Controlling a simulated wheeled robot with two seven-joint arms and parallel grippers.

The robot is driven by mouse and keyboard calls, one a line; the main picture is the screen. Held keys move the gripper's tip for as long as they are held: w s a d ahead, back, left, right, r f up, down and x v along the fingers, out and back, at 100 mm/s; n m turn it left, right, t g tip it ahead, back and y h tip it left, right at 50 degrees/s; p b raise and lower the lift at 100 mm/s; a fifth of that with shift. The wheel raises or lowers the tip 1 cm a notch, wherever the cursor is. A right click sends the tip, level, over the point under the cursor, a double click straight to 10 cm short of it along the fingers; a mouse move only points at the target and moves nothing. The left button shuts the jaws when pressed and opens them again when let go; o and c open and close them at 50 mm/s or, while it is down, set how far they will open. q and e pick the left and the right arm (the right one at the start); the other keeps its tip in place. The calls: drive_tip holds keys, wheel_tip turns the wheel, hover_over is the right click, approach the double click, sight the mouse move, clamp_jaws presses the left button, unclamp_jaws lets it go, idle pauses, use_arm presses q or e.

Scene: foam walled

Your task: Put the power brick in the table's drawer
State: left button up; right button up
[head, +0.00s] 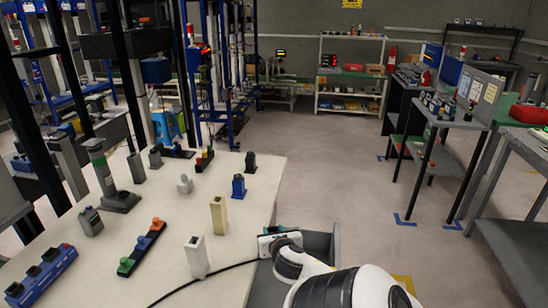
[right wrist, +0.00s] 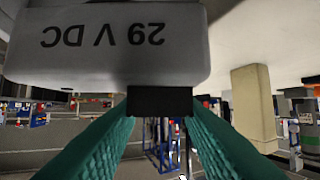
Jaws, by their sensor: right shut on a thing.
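The power brick, a pale grey box marked "29 V DC" upside down, fills the top of the right wrist view (right wrist: 115,45). My right gripper (right wrist: 160,108) has its teal fingers shut on it, with a dark block between the fingertips. In the head view my right gripper (head: 276,240) is at the table's right edge, beside the open grey drawer (head: 336,243). My white arm hides part of the drawer and most of the brick. A black cable runs across the tabletop to the gripper. My left gripper is not in view.
The white table (head: 150,275) bears a white post (head: 195,258), a cream post (head: 218,215), a blue block (head: 238,186), a button strip (head: 142,247) and a blue socket strip (head: 40,277). Open floor (head: 330,155) lies to the right, with benches beyond.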

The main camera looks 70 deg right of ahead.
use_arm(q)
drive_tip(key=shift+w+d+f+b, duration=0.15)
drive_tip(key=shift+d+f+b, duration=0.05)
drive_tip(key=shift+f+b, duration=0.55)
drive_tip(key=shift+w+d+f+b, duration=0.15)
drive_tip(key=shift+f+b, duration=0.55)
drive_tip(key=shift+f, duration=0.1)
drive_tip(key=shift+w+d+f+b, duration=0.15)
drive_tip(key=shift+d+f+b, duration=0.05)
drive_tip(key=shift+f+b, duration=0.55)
use_arm(e)
drive_tip(key=shift+f, duration=8.75)
drive_tip(key=shift+f, duration=0.2)
drive_tip(key=o, duration=1.1)
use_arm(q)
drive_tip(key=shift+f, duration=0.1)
use_arm(e)
drive_tip(key=shift+r, duration=0.1)
drive_tip(key=shift+r, duration=0.15)
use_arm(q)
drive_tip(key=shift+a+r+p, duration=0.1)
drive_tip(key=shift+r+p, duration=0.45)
use_arm(e)
drive_tip(key=v, duration=1.2)
